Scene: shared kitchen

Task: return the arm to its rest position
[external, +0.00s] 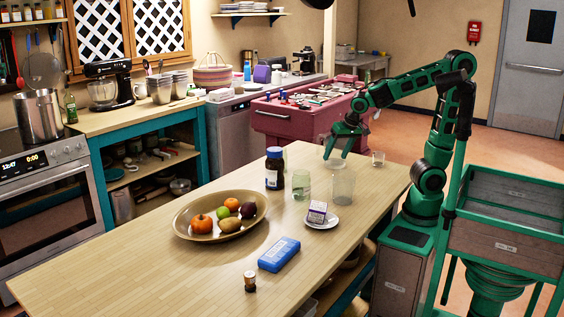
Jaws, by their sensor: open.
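My green arm rises from the base at the right, bends at a high elbow and reaches left over the far end of the wooden table (120,278). My gripper (332,157) points down just above the table's far end, with its fingers apart. Nothing is clearly held between the fingers.
Near the gripper stand a dark jar (274,170), a greenish glass (300,184), a clear tumbler (343,188) and a small glass (378,159). A saucer (330,225) bears a small box. A fruit bowl (180,222), blue case (279,254) and small bottle (250,282) lie nearer.

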